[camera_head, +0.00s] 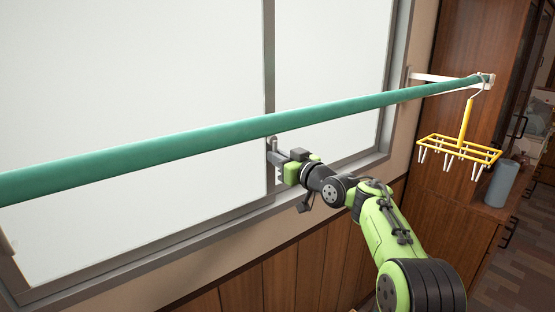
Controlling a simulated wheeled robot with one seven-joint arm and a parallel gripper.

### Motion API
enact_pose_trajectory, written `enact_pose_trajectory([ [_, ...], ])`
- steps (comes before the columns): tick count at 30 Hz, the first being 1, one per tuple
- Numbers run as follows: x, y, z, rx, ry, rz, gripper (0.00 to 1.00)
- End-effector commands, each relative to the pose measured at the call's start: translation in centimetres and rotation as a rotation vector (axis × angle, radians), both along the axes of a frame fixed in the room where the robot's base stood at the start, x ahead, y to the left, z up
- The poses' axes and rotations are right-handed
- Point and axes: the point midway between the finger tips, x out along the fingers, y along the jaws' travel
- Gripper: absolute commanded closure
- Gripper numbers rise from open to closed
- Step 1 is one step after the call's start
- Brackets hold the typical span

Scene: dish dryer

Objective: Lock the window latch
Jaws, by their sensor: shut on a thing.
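The window (135,95) has large pale panes in grey frames, with a dark vertical middle frame (269,70). A small grey latch (272,145) is on the middle frame, just below the green pole. My gripper (276,154) reaches to the latch from the lower right, and its fingers are shut on it. The fingertips and part of the latch overlap, so the latch's exact position cannot be told.
A long green pole (180,137) crosses in front of the window, just above my gripper. A white bracket (440,79) holds its right end. A yellow hanger rack (458,147) with clips hangs there. A grey cylinder (501,184) stands by the brown cabinet (455,215).

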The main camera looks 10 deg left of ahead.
Motion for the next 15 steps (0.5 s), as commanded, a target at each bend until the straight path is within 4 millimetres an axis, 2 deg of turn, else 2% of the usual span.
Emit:
enact_pose_trajectory([
  [13,0.08,-0.07,-0.25,-0.012,-0.004,0.000,1.00],
  [14,0.08,-0.07,-0.25,-0.012,-0.004,-0.001,0.86],
  [15,0.09,-0.08,-0.24,-0.012,-0.004,-0.001,0.80],
])
